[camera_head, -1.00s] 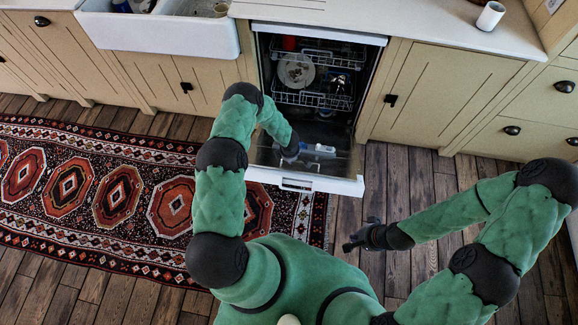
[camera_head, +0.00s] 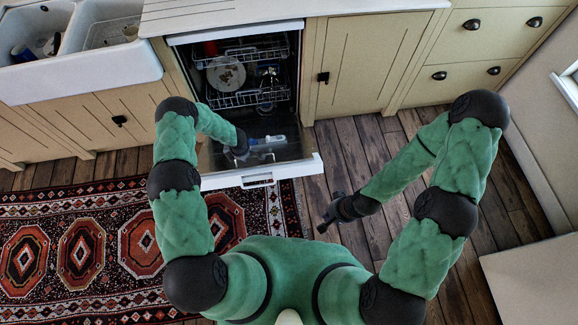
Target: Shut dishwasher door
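The dishwasher (camera_head: 180,66) stands under the counter with its racks showing. Its door (camera_head: 305,168) is folded down, with the white top edge and handle slot toward me. My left gripper (camera_head: 262,152) is low over the inner face of the door, at the front of the opening; its fingers are small and partly hidden by my arm, so I cannot tell if they touch the door. My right gripper (camera_head: 328,218) is to the right of and nearer than the door, over the wooden floor, apart from everything. Its dark fingers look spread and hold nothing.
A plate (camera_head: 226,75) and other dishes sit in the dishwasher racks. A white sink (camera_head: 85,72) is at the left, and cabinets (camera_head: 360,60) flank the dishwasher. A patterned rug (camera_head: 80,250) covers the left floor. Bare wooden floor lies to the right.

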